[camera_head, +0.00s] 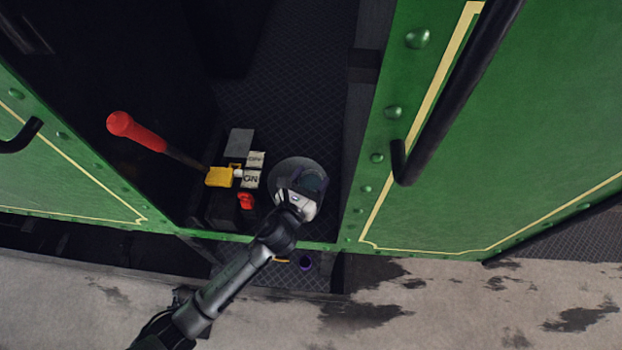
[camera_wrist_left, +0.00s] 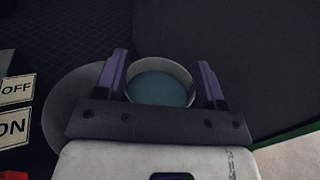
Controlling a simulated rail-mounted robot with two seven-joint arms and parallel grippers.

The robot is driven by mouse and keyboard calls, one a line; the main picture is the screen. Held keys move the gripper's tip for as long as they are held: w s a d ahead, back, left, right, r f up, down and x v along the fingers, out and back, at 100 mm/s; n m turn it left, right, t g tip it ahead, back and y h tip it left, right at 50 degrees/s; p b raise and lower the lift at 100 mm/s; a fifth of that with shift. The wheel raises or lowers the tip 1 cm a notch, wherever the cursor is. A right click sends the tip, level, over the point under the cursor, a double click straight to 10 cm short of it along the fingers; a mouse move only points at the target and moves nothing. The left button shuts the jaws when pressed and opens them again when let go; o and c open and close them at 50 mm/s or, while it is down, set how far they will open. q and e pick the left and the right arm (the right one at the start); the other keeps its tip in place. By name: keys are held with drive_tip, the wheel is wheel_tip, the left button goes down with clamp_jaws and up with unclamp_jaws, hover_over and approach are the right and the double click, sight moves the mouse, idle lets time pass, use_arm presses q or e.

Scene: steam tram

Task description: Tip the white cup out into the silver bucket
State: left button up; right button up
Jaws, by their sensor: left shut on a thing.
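My left gripper (camera_head: 313,183) is shut on the white cup, with its fingers on either side of it. In the left wrist view the cup's pale round rim (camera_wrist_left: 182,68) shows between the fingers, with blue-green contents (camera_wrist_left: 158,90) inside. The cup looks about upright to that camera. A grey round shape (camera_head: 287,165) lies under and beside the gripper in the head view, and left of the cup in the left wrist view (camera_wrist_left: 62,115). I cannot tell whether it is the silver bucket. My right gripper is not in view.
A red-handled lever (camera_head: 135,132) leans left of the gripper, by a yellow block (camera_head: 219,177) and ON and OFF plates. A small red thing (camera_head: 246,201) is near. Green panels flank the opening; a black handrail (camera_head: 455,95) is right.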

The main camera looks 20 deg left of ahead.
use_arm(q)
drive_tip(key=shift+w+a+r+n+g+p, duration=0.15)
drive_tip(key=shift+n+g+p, duration=0.15)
drive_tip(key=shift+n+p, duration=0.35)
drive_tip(key=shift+w+a+f+n+g+p, duration=0.1)
drive_tip(key=shift+n+g+p, duration=0.15)
drive_tip(key=shift+n, duration=0.35)
drive_tip(key=shift+w+a+f+n+g+p, duration=0.15)
drive_tip(key=shift+n+p, duration=0.2)
drive_tip(key=shift+n, duration=0.2)
drive_tip(key=n, duration=0.1)
drive_tip(key=a+n+g, duration=0.1)
drive_tip(key=shift+w+f+n+p, duration=0.2)
drive_tip(key=shift+f+n+p, duration=0.1)
drive_tip(key=shift+f, duration=0.1)
drive_tip(key=shift+w+a+f+n+g+h+b, duration=0.1)
drive_tip(key=shift+w+a+n+g+h+b, duration=0.5)
drive_tip(key=shift+n, duration=0.85)
drive_tip(key=shift+w+a+f+n+g+h+b, duration=0.2)
drive_tip(key=shift+a+n+g+h, duration=0.25)
drive_tip(key=shift+n+g+h, duration=0.7)
drive_tip(key=shift+w+a+r+n+g+h+b, duration=0.1)
drive_tip(key=shift+w+a+n+g+h+b, duration=0.35)
drive_tip(key=shift+n, duration=1.25)
drive_tip(key=shift+s+a, duration=0.1)
drive_tip(key=shift+s, duration=0.05)
